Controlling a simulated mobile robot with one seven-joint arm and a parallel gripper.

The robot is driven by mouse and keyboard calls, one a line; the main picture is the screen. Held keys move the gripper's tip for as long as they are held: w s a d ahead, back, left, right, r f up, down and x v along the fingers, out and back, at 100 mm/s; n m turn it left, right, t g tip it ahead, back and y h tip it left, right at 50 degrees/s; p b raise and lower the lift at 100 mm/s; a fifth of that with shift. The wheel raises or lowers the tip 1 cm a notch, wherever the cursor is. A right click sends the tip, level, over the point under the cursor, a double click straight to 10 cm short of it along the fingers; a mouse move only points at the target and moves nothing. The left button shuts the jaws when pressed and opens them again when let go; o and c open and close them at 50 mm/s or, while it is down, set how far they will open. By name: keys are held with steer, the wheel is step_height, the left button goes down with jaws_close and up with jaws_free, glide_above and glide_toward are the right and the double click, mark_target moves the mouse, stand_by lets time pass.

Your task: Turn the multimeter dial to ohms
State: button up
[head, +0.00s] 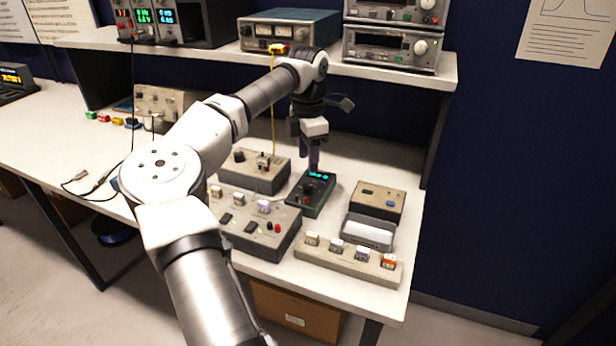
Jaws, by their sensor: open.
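The multimeter (311,196) is a dark green-black box with a lit cyan display at its back end, lying on the white bench among other instruments. Its dial is too small to make out, and I cannot tell its setting. My gripper (314,166) points down over the back part of the multimeter, by the display. Its dark fingers are open, with nothing seen between them. I cannot tell whether the fingertips touch the multimeter.
A grey box with switches (255,224) stands left of the multimeter, and a smaller grey box (253,173) behind it. A shelf (400,68) with instruments overhangs the back.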

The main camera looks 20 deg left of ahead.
step_height(320, 180, up, 6)
stand_by(0.6)
